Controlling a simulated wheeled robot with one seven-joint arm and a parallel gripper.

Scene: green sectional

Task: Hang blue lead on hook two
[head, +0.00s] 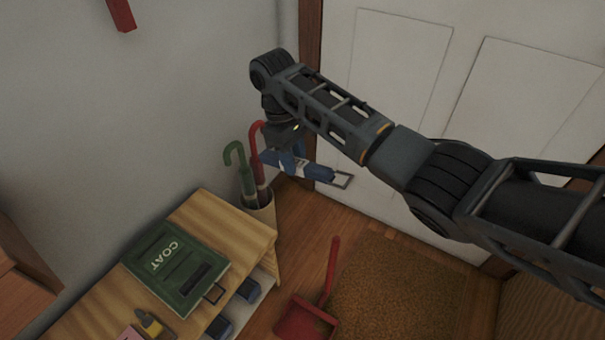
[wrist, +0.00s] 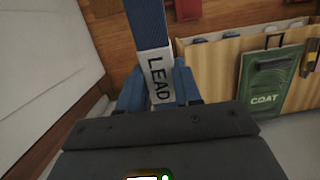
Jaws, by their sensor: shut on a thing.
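The blue lead (head: 312,171) is a flat blue strap with a metal ring at its right end in the head view. In the wrist view the lead (wrist: 148,22) shows a white label reading LEAD. My gripper (head: 287,152) is shut on the lead and holds it in the air in front of the door, near the umbrella stand. In the wrist view the lead passes between the two fingers of my gripper (wrist: 158,90). I cannot make out hook two in either view.
A light wooden shelf unit (head: 250,226) carries a green COAT pouch (head: 172,262). An umbrella stand (head: 263,214) holds red and green canes. A red dustpan (head: 304,318) and brown mat (head: 390,295) lie on the floor. A red piece (head: 122,14) is high on the wall.

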